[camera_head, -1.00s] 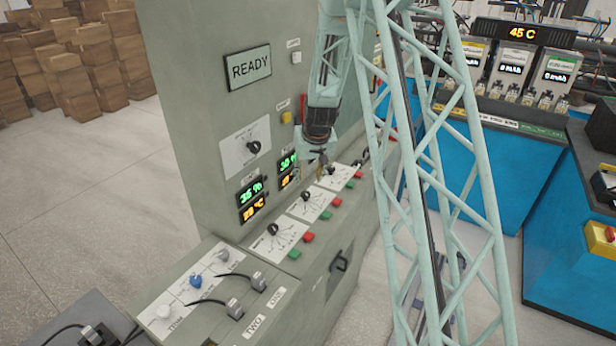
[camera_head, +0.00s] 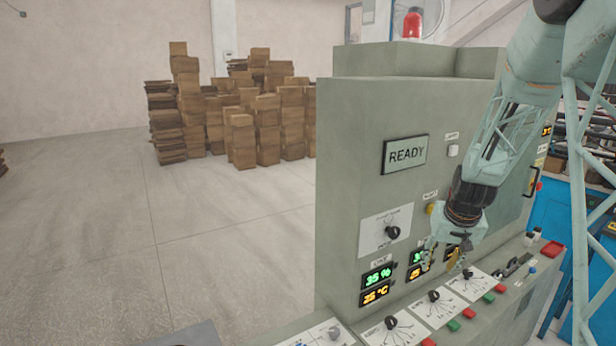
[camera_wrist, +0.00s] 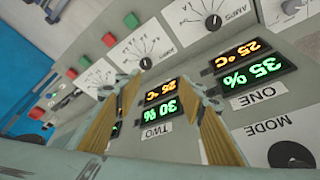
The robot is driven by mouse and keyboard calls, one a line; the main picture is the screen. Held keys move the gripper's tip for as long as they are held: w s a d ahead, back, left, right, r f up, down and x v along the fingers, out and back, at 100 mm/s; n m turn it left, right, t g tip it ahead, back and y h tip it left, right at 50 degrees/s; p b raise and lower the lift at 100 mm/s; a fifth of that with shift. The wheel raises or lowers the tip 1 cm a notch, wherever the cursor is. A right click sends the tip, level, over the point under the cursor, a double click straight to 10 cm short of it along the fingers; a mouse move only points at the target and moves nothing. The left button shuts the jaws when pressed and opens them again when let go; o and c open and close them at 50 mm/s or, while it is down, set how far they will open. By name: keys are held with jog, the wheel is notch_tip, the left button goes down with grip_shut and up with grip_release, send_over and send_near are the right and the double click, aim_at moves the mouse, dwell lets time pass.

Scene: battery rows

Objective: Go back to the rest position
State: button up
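My gripper (camera_head: 443,262) hangs from the pale green arm in front of the grey control cabinet (camera_head: 345,195), at the height of its lit displays. In the wrist view my gripper (camera_wrist: 160,88) shows two yellowish fingers spread apart with nothing between them. Past the fingers are the display marked TWO (camera_wrist: 163,103), reading 30 % and 26 °C, and the display marked ONE (camera_wrist: 248,75), reading 35 % and 25 °C. I cannot tell whether a finger touches the panel.
The cabinet carries a READY screen (camera_head: 405,155), a mode knob (camera_head: 392,232) and a sloped desk with dials (camera_head: 434,296) and red and green buttons close below my gripper. Stacked cardboard boxes (camera_head: 240,130) stand behind at the left. The floor (camera_head: 110,250) left of the cabinet is clear.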

jog(key=s+a+r+b, duration=0.1)
jog(key=s+a+r, duration=0.3)
jog(key=s+r, duration=0.3)
jog(key=s+a+r+n+b, duration=0.1)
jog(key=s+a+r, duration=0.4)
jog(key=s, duration=0.3)
jog(key=s+a+r+b, duration=0.1)
jog(key=s+a+r, duration=0.3)
jog(key=s+r, duration=0.3)
jog(key=s+a+b, duration=0.1)
jog(key=s+a, duration=0.2)
jog(key=s, duration=1.1)
jog(key=s+a+n+b, duration=0.1)
jog(key=s+a, duration=0.1)
jog(key=s, duration=1.3)
jog(key=shift+s+a+r+y, duration=0.25)
jog(key=shift+a+r+y, duration=0.05)
jog(key=shift+a+y, duration=0.1)
